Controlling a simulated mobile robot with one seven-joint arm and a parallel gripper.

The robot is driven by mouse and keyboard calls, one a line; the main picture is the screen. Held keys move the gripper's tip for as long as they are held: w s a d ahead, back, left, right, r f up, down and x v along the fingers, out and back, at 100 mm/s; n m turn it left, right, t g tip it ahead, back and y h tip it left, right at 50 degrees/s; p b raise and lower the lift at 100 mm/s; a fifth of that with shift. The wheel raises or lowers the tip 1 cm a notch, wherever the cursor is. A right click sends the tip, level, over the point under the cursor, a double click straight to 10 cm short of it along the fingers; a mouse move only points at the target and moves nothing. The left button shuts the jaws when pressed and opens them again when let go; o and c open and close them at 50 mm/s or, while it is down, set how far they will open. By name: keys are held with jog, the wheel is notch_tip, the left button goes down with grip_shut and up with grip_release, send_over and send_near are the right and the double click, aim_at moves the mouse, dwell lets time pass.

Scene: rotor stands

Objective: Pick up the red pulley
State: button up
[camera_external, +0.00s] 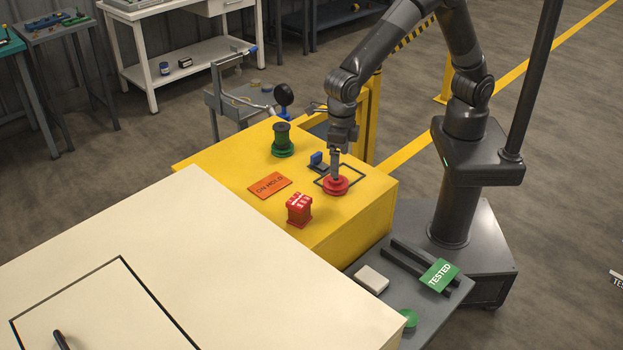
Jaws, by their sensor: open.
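The red pulley (335,187) lies on the yellow table (340,222), by a black outlined square on its top. My gripper (335,174) points straight down right over the pulley. Its fingertips reach down to the pulley's middle and are open. They are too small here to tell whether they touch it.
A cream surface (200,260) adjoins the yellow table. A grey shelf holds a green "TESTED" sign (439,275).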

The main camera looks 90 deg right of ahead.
aim_at(336, 184)
jog(key=f, duration=0.8)
jog(key=shift+w+d, duration=0.15)
jog(key=shift+w, duration=0.2)
jog(key=shift+r, duration=0.1)
jog(key=c, duration=1.2)
jog(key=shift+c, duration=0.4)
jog(key=shift+r, duration=0.1)
